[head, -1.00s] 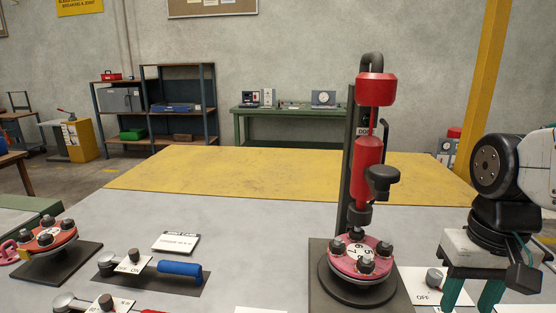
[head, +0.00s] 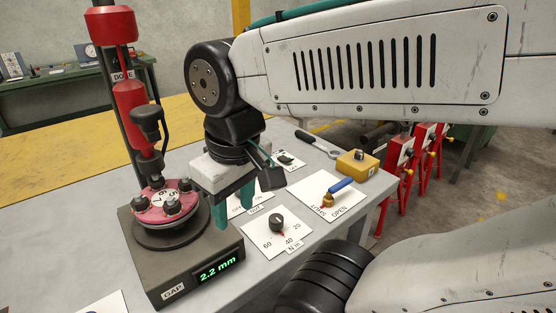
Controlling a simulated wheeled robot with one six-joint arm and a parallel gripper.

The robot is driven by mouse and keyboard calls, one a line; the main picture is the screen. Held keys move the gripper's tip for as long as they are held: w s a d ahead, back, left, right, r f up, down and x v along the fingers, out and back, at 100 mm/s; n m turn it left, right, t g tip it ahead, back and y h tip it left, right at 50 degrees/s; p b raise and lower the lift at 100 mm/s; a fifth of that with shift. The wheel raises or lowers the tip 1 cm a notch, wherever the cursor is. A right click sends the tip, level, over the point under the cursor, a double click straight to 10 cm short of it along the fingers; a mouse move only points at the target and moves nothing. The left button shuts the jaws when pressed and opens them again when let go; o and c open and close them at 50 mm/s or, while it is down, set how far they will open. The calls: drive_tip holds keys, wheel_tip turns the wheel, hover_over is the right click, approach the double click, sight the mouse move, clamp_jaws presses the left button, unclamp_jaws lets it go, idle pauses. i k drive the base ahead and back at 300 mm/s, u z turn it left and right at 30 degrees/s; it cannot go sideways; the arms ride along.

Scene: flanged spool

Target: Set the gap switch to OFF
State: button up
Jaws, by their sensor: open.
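A white switch card (head: 263,200) lies on the grey table, just behind and right of the gap gauge. Lettering shows on its right part, but its switch is hidden behind my gripper, so I cannot tell its setting. The dark gap gauge base (head: 172,277) is labelled GAP and its green display (head: 217,270) reads 2.2 mm. My gripper (head: 233,207) has teal fingers pointing down, apart and open, over the card's left side. I cannot tell whether they touch the switch.
A red flanged spool (head: 163,203) with black bolts stands on the gauge base, close left of my gripper. A dial card (head: 284,245) lies in front, a blue-handled valve card (head: 330,196) right, and a yellow box (head: 357,163) behind it. A wrench (head: 318,145) lies farther back.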

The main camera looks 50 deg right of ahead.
sight(284, 159)
drive_tip(key=k, duration=0.5)
drive_tip(key=z, duration=0.9)
drive_tip(key=i, duration=0.4)
drive_tip(key=u, duration=0.4)
